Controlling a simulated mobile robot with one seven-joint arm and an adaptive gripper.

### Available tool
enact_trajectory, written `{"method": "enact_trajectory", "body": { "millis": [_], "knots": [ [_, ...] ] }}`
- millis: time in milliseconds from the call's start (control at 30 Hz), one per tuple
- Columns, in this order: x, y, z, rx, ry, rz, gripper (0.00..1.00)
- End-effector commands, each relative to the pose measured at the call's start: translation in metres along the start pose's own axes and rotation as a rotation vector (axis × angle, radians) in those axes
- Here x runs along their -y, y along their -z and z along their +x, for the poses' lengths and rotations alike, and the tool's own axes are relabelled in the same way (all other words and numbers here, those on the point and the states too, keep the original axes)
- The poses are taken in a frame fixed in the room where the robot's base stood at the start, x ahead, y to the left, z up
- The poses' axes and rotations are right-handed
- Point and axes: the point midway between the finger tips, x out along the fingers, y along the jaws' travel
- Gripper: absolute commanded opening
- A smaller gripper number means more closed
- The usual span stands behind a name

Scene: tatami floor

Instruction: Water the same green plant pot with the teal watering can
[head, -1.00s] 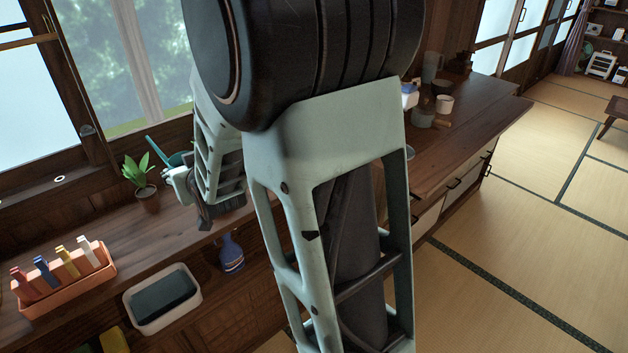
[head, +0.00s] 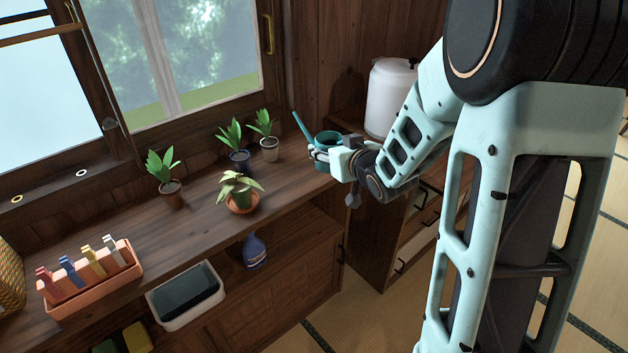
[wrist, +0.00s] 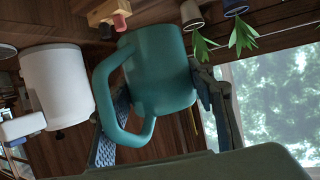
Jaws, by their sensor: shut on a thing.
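The teal watering can (head: 327,138) is held at the right end of the plant shelf, its thin spout pointing up and left. My gripper (head: 318,154) is shut on it. In the wrist view the can (wrist: 160,70) fills the middle, its loop handle at the left, between my gripper's fingers (wrist: 165,112). The can's inside is hidden.
A brown pot (head: 172,194), a blue pot (head: 239,161) and a white pot (head: 269,151) hold leafy plants nearby. An orange planter (head: 95,282) with coloured markers, a dark-filled tray (head: 187,296) and a blue bottle (head: 254,251) lie left and below. A white canister (head: 391,98) stands behind my arm.

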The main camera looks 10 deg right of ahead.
Motion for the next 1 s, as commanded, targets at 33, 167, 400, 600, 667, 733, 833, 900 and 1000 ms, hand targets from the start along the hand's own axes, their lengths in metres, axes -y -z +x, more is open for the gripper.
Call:
{"method": "enact_trajectory", "body": {
  "millis": [33, 167, 400, 600, 667, 733, 833, 900, 1000],
  "knots": [
    [0.003, -0.005, 0.002, 0.002, 0.042, -0.015, 0.18],
    [0.023, -0.023, 0.004, 0.002, 0.185, -0.071, 0.18],
    [0.060, -0.057, -0.010, -0.001, 0.408, -0.164, 0.18],
    [0.073, -0.069, -0.018, -0.003, 0.479, -0.198, 0.18],
    [0.075, -0.070, -0.018, -0.001, 0.483, -0.202, 0.18],
    [0.076, -0.070, -0.017, 0.002, 0.482, -0.205, 0.18],
    [0.078, -0.072, -0.015, 0.008, 0.479, -0.210, 0.18],
    [0.079, -0.073, -0.013, 0.012, 0.478, -0.214, 0.18],
    [0.082, -0.074, -0.010, 0.020, 0.475, -0.220, 0.18]
  ]
}}
